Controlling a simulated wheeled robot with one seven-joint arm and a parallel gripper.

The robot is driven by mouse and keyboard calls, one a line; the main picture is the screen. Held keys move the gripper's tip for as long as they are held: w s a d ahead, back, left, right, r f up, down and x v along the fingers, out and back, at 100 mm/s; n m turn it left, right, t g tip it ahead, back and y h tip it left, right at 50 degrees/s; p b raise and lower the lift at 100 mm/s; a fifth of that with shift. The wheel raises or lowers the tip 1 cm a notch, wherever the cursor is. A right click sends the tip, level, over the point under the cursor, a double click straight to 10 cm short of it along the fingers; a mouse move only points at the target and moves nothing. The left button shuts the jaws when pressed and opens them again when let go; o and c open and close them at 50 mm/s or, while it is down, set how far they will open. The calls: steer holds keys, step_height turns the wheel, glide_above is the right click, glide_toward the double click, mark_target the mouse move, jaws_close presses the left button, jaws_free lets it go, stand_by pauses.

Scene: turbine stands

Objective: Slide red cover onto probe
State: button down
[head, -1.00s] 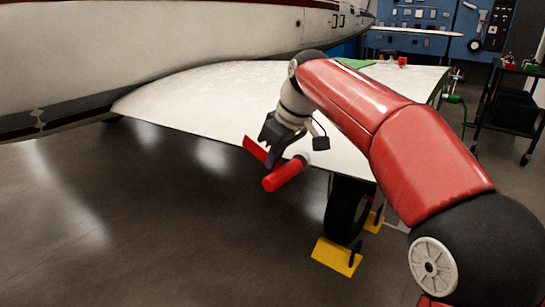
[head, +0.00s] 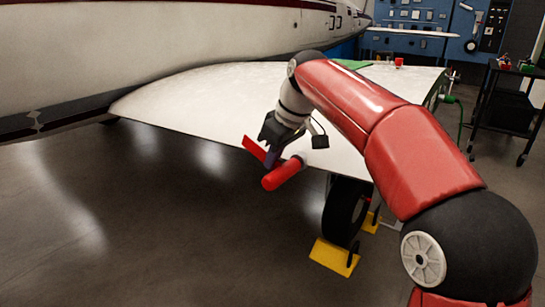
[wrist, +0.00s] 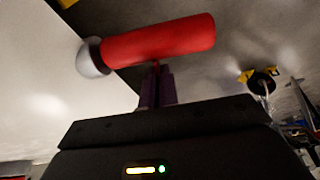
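The red cover (head: 283,174) is a red cylinder below the wing's front edge. In the wrist view the red cover (wrist: 160,42) lies across the top, slightly tilted. A rounded whitish piece (wrist: 92,57) sits at its left end, close to the wing edge. I cannot tell whether this piece is the probe or part of the cover. My gripper (head: 271,158) is at the cover's side. In the wrist view my gripper's dark purple fingers (wrist: 156,85) are close together and meet the cover's underside; they appear shut on it. A flat red strip (head: 254,148) shows left of the fingers.
The white wing (head: 210,95) spans behind and above my gripper. A wheel (head: 345,210) with yellow chocks (head: 335,256) stands below it. A dark cart (head: 505,110) is at the right. The floor at left is clear.

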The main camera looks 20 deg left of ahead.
steer(key=shift+w+d+r, duration=0.15)
steer(key=shift+w+d, duration=0.1)
steer(key=shift+w, duration=0.15)
steer(key=c, duration=1.7)
jaws_free()
steer(key=shift+w, duration=0.15)
steer(key=shift+o, duration=1.3)
steer(key=shift+s, duration=0.2)
steer(key=shift+v, duration=3.35)
steer(key=shift+s+a, duration=0.1)
